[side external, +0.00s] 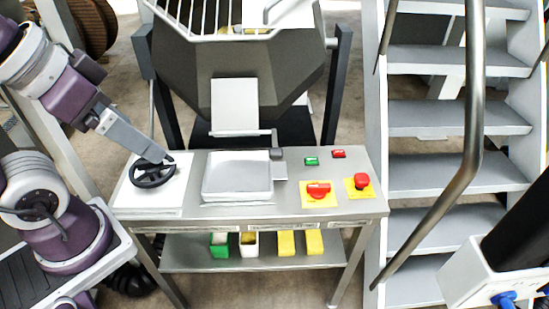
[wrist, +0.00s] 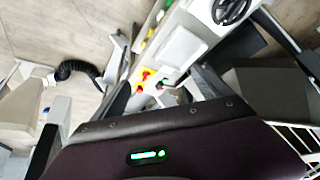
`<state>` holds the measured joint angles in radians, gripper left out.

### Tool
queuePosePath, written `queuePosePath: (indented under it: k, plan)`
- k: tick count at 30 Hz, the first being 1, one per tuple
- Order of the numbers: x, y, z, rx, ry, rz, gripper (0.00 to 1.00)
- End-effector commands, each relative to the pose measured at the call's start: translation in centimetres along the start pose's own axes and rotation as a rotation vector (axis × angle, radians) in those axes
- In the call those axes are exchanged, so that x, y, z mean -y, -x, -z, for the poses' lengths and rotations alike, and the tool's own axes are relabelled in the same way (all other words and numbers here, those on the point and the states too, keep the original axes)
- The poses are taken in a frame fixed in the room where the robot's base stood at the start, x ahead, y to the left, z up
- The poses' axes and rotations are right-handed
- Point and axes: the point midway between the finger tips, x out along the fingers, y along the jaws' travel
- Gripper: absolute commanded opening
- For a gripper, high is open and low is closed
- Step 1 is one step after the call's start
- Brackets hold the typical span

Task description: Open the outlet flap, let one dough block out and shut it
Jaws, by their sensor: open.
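The outlet flap (side external: 235,105), a pale plate on the front of the dark hopper, appears shut. A bar along its lower edge runs right to a dark handle knob (side external: 277,154). Below it, the shallow grey tray (side external: 237,178) looks empty; it also shows in the wrist view (wrist: 182,46). My gripper (side external: 161,155) is at the end of the arm at left, over the black handwheel in the picture, well left of the flap handle. It is open and appears empty; I cannot tell whether it touches the wheel. No dough block shows clearly.
The handwheel (side external: 152,174) stands on a white plate at the table's left. Red and green buttons and two yellow-backed red switches (side external: 318,190) sit at right. Grey stairs with a handrail (side external: 473,90) stand further right. Small bins (side external: 220,244) are on the lower shelf.

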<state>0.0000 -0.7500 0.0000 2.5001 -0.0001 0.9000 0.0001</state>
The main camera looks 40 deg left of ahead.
Motion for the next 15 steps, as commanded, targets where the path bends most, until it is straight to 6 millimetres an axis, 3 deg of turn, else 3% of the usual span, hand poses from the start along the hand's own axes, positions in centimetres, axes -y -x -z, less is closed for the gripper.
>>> queuePosePath:
  k: [9, 15]
  plan:
    - [0.0, 0.0, 0.0, 0.000, 0.000, 0.000, 0.87]
    - [0.4, -0.7, 1.5, 0.103, -0.011, 0.008, 0.50]
